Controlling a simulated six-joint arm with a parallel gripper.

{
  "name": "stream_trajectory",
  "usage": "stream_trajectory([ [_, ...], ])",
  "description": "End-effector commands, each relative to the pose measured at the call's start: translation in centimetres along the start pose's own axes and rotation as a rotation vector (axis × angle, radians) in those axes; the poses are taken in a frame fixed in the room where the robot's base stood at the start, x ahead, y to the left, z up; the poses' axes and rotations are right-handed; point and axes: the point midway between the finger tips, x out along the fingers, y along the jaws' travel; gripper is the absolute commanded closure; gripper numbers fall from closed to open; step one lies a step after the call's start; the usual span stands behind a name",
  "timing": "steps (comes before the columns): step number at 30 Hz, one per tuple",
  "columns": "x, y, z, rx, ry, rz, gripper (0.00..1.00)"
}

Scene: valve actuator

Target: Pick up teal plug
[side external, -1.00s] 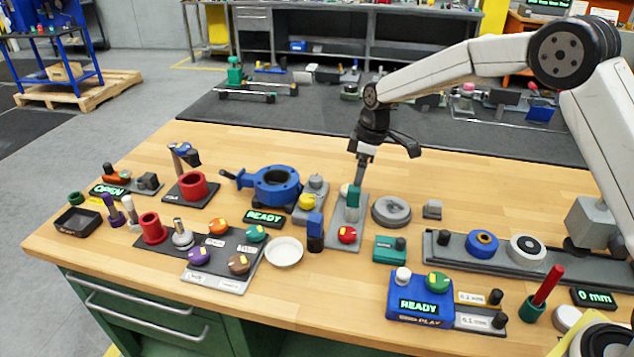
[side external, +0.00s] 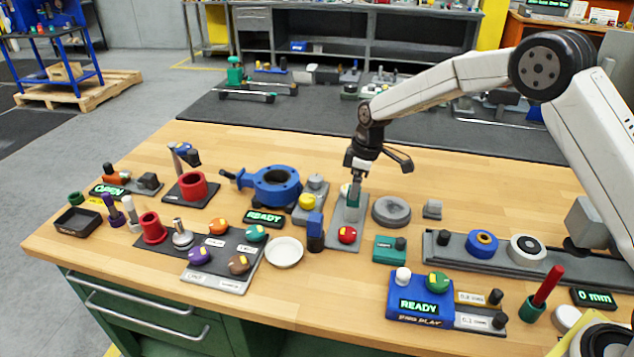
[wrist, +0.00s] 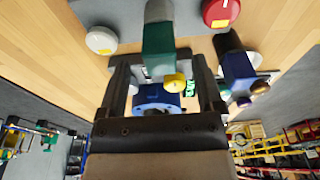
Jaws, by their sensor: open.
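The teal plug (side external: 352,201), a teal block with a grey part, stands upright on a narrow grey plate (side external: 344,232) near the middle of the bench. My gripper (side external: 356,184) is right over it, fingers pointing down, and partly hides its top. In the wrist view, the teal plug (wrist: 158,48) shows between the two fingers of my gripper (wrist: 159,62). The fingers are apart, with a gap visible on each side of the plug. Whether a finger touches it cannot be told from the side.
A red knob (side external: 347,235) sits in front of the plug on the same plate. A blue-topped dark post (side external: 315,232) stands close left, and a round grey disc (side external: 391,211) close right. A blue valve body (side external: 273,186) is farther left. Bare wood lies behind.

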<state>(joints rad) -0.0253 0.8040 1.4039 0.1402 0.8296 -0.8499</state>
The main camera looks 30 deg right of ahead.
Motion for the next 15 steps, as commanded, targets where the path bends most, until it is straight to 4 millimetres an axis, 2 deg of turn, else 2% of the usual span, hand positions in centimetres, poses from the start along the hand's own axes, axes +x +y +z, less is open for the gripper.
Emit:
stream_trajectory([
  [9,3.5,-0.1,-0.1,0.0,0.001,0.001,0.15],
  [15,3.9,-0.1,-0.1,0.0,0.001,0.002,0.15],
])
